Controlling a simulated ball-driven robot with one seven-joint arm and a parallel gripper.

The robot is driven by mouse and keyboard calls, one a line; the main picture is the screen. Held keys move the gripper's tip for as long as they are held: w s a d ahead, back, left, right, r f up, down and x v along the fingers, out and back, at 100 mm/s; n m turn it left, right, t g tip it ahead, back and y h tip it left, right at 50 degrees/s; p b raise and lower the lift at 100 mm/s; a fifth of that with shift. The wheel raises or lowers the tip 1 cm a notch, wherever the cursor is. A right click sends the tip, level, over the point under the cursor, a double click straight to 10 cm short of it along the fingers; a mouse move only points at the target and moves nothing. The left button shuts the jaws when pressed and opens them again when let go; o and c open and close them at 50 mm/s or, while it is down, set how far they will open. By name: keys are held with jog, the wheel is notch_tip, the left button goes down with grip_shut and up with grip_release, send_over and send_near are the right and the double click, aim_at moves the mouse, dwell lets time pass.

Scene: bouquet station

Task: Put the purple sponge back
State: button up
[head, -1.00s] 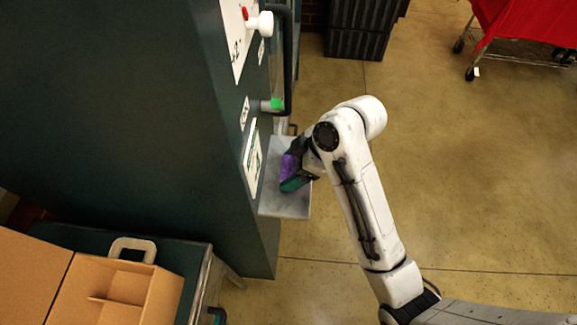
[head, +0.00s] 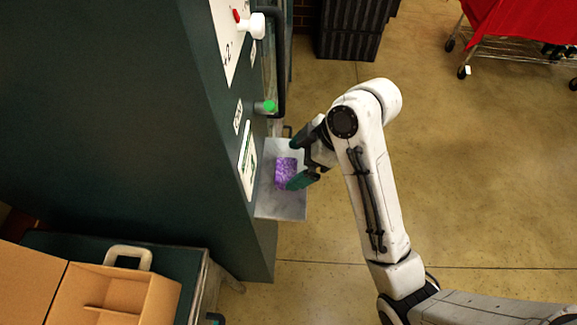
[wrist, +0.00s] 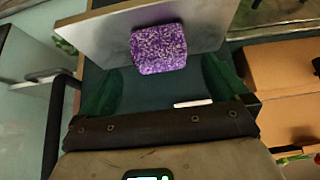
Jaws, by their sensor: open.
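The purple sponge (head: 284,174) lies on a small grey metal shelf (head: 277,207) that sticks out from the side of a dark green cabinet. My gripper (head: 297,163) is open just to the right of the sponge, its green-tipped fingers apart and nothing held between them. In the wrist view the sponge (wrist: 158,48) rests on the shelf (wrist: 205,22) ahead of the fingers, roughly centred between them. The two green fingers (wrist: 158,90) show at left and right.
The dark green cabinet (head: 120,100) rises left of the shelf. A black handle (head: 280,60) and a white knob (head: 252,25) stick out above it. A cardboard box (head: 120,290) sits at lower left. Open floor (head: 480,180) lies to the right.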

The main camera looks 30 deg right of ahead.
jog(key=p+v, duration=0.7)
jog(key=shift+r, duration=0.2)
jog(key=shift+s, duration=0.1)
jog(key=s+d+f+m+g+h, duration=0.1)
jog(key=s+f+m+h, duration=0.2)
jog(key=s, duration=0.6)
jog(key=s+d+f+m+g+h, duration=0.1)
jog(key=s+d+f+m+h, duration=0.1)
jog(key=s+f+m, duration=0.6)
jog(key=shift+s+f+m+g+h, duration=0.3)
jog(key=shift+s+f+g+h, duration=0.15)
jog(key=shift+s, duration=0.7)
